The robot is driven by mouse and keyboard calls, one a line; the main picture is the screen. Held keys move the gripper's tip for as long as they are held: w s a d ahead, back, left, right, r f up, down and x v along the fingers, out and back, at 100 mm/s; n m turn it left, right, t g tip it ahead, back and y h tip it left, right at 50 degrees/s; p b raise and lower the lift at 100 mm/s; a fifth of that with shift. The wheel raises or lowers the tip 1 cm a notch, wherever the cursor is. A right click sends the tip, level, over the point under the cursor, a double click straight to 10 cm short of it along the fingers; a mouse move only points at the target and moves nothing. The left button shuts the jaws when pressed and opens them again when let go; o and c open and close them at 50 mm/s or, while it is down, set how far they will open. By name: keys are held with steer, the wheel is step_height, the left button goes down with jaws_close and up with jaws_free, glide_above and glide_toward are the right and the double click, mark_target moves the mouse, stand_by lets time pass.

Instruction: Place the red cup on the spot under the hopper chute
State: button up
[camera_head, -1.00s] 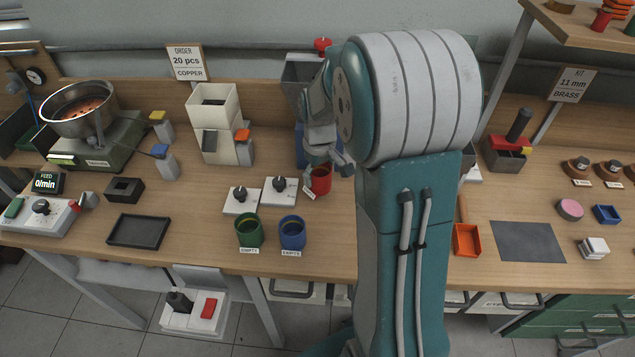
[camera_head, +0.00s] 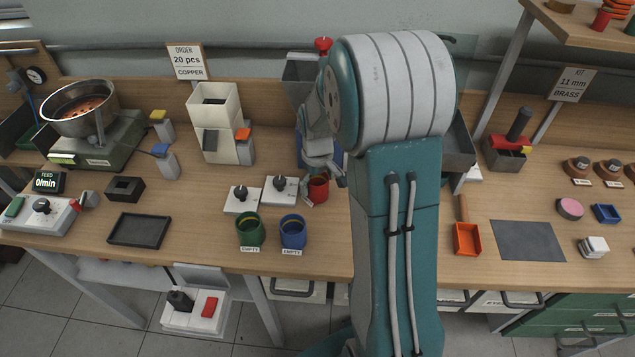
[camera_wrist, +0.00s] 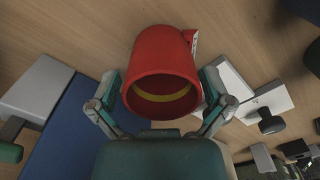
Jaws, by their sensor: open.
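The red cup (camera_head: 318,189) stands on the bench, right of two white knob plates. In the wrist view the red cup (camera_wrist: 162,55) fills the middle, its mouth with a yellow inner band facing the camera. My gripper (camera_head: 324,184) is open, with one finger on each side of the cup. In the wrist view small gaps seem to show beside the cup; contact is unclear. A grey hopper (camera_head: 300,72) stands behind, partly hidden by my arm, with a blue part below it. A white hopper tower (camera_head: 213,105) stands further left. I cannot make out the spot under a chute.
A green cup (camera_head: 250,232) and a blue cup (camera_head: 292,234) stand in front, left of the red cup. The white knob plates (camera_head: 241,200) are close by on its left. A dark tray (camera_head: 139,231) lies further left. My arm hides the bench to the right.

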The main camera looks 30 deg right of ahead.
step_height(320, 180, up, 12)
steer(key=s+a+r+m+t, duration=0.1)
steer(key=s+a+r, duration=0.3)
steer(key=s, duration=0.5)
steer(key=s+a+r+m+t, duration=0.1)
steer(key=s+a+r+t, duration=0.3)
steer(key=s+a, duration=0.5)
steer(key=shift+s+t, duration=0.3)
steer(key=shift+s, duration=0.45)
stand_by(1.3)
